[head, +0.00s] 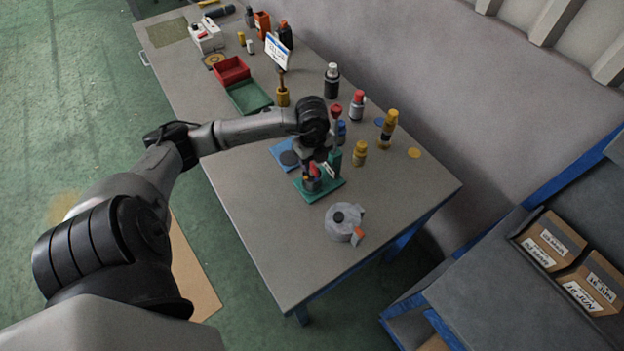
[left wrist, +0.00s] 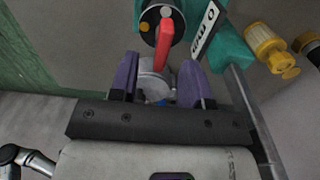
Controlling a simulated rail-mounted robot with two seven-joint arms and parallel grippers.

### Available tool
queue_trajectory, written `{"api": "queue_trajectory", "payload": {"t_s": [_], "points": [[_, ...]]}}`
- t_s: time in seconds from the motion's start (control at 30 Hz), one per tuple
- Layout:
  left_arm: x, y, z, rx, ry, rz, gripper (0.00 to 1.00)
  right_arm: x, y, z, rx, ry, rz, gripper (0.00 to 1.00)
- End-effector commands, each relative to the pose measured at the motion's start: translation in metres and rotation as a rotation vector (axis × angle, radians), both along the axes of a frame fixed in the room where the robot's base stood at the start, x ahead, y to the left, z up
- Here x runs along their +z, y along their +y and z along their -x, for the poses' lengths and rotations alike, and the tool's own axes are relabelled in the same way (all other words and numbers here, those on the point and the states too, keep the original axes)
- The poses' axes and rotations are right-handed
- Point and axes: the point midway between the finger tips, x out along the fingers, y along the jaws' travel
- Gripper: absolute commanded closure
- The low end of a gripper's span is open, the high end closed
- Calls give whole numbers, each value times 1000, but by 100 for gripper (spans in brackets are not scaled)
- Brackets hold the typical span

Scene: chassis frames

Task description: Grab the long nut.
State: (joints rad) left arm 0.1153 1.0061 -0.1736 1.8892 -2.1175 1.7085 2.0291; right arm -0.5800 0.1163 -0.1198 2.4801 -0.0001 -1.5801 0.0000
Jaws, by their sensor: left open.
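I cannot make out the long nut for certain in either view. My left gripper (head: 314,172) is open over a green plate (head: 329,190) near the table's right end. In the left wrist view its two purple fingers (left wrist: 156,64) stand apart, with a grey metallic piece (left wrist: 155,80) showing between or beyond them. A red lever (left wrist: 163,45) and a dark round part with coloured dots (left wrist: 160,20) lie just ahead of the fingers. A green block with a white label (left wrist: 235,52) stands close to the right finger. Contact cannot be told. My right gripper is not visible.
Yellow bottle (head: 359,153), taller yellow bottle (head: 388,128) and dark bottle (head: 331,82) stand behind the gripper. A red bin (head: 231,71) is further left. The table's front left is clear.

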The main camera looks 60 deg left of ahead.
Motion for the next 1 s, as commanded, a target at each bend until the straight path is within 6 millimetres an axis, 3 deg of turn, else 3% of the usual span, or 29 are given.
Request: {"api": "queue_trajectory", "payload": {"t_s": [0.47,0.7,1.0], "points": [[-48,5,-1,2,0,1,56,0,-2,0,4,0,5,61],[-51,5,-1,1,-1,1,56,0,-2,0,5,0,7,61],[-51,5,-1,0,-1,0,83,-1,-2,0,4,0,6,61]]}}
